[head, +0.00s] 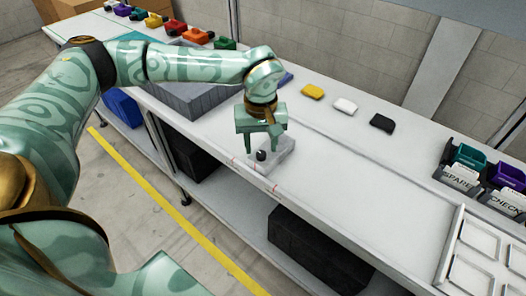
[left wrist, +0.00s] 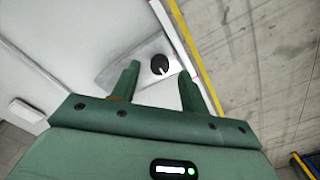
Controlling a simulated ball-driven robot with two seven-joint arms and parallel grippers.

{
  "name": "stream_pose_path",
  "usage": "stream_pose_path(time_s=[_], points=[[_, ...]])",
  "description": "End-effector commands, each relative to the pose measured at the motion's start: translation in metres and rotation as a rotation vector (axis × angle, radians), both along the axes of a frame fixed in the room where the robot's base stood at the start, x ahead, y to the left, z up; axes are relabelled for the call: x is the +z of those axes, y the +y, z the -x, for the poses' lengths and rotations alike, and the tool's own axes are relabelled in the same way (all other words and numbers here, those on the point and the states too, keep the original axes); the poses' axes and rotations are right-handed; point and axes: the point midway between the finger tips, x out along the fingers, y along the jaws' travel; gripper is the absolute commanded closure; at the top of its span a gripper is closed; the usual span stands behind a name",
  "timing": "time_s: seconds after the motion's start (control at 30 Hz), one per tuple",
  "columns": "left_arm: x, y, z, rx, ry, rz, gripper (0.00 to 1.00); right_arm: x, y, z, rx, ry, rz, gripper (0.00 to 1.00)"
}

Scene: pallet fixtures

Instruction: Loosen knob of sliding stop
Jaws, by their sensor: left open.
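The black knob (head: 261,155) sits on top of the light grey sliding stop (head: 283,150) near the front edge of the bench. In the left wrist view the knob (left wrist: 160,64) is round and black with a white pointer mark, on the grey stop block (left wrist: 130,68). My left gripper (head: 262,150) is open and points down over the stop. In the left wrist view its two green fingers (left wrist: 157,90) are apart, with the knob beyond the tips and between their lines. Nothing is between the fingers. My right gripper is not in view.
Yellow (head: 312,92), white (head: 346,105) and black (head: 382,123) blocks lie behind the stop. Labelled bins (head: 461,176) and a pale tray (head: 447,262) are at the right. The white bench top (head: 370,180) between is clear.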

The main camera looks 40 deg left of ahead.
Motion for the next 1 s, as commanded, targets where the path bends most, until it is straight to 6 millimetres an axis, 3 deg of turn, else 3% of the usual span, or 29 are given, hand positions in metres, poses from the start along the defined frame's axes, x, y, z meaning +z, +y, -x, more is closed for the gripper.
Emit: stream_pose_path(time_s=[0.13,0.47,0.5,0.67,1.0], points=[[-0.018,0.000,0.000,-0.001,0.001,-0.001,0.55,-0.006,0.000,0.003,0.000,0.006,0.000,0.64],[-0.022,0.000,0.000,-0.001,-0.001,0.000,0.55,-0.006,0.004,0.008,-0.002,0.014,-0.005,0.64],[-0.022,0.000,0.000,-0.001,-0.001,0.000,0.58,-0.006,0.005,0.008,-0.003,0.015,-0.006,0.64],[-0.022,0.000,0.000,-0.001,-0.001,0.000,1.00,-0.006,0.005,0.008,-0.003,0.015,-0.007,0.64],[-0.020,0.000,0.000,0.031,0.000,0.000,1.00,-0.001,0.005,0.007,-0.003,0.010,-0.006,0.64]])
